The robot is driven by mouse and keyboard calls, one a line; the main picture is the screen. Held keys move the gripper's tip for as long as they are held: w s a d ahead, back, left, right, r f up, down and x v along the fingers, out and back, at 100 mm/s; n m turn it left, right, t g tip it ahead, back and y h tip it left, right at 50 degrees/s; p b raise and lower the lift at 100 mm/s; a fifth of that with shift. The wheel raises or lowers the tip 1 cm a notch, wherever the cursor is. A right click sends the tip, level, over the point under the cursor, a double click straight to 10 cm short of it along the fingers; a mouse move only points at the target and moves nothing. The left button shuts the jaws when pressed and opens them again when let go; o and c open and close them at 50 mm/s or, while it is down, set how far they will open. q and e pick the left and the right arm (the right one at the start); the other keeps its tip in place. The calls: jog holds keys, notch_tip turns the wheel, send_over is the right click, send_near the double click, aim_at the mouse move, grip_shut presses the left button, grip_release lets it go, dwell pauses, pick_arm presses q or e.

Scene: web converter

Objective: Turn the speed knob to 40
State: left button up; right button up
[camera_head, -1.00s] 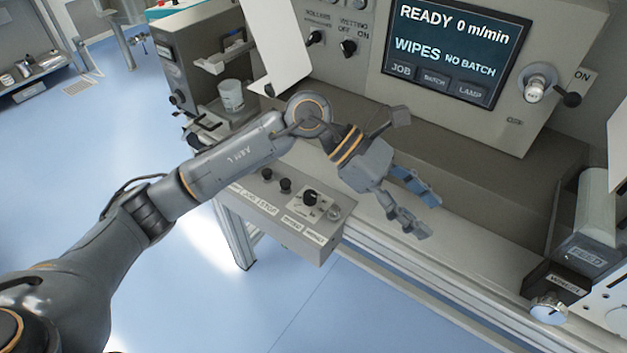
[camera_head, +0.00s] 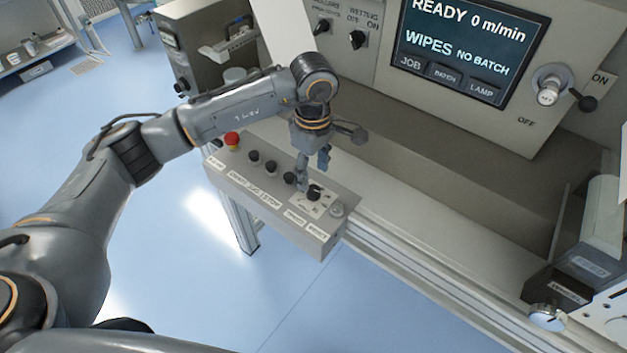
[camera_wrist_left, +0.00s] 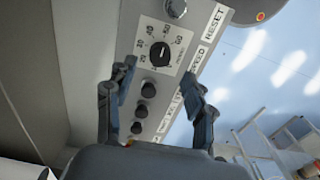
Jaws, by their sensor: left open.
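The speed knob (camera_head: 314,192) is a black dial with a pointer on a white scale plate, on the sloped control box (camera_head: 325,238). In the left wrist view the knob (camera_wrist_left: 160,53) sits beyond the fingertips, between their lines, with numbers such as 20, 40 and 60 around it. Its exact setting is too small to read surely. My left gripper (camera_head: 314,170) points down just above and behind the knob. In the left wrist view the gripper (camera_wrist_left: 158,80) is open and empty, its fingers apart from the knob. My right gripper is not in view.
Black push buttons (camera_head: 262,160) and a red button (camera_head: 232,139) line the box beside the knob. A silver button (camera_head: 337,210) is on its other side. The screen (camera_head: 465,45) reads READY 0 m/min. A grey ledge lies behind the box; open floor lies in front.

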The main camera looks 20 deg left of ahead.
aim_at(313, 188)
pick_arm(q)
jog(key=shift+d+f+p, duration=0.1)
jog(key=shift+f+p, duration=0.4)
jog(key=shift+f, duration=2.25)
grip_shut()
jog(key=shift+f+n+b, duration=0.1)
jog(key=shift+n+b, duration=0.8)
jog(key=shift+b, duration=0.1)
jog(key=shift+n+b, duration=1.05)
jog(key=shift+n, duration=0.15)
jog(key=n+b, duration=0.2)
jog(key=n, duration=0.1)
jog(key=shift+n+b, duration=0.45)
jog(key=shift+n, duration=0.35)
jog(key=shift+r, duration=0.2)
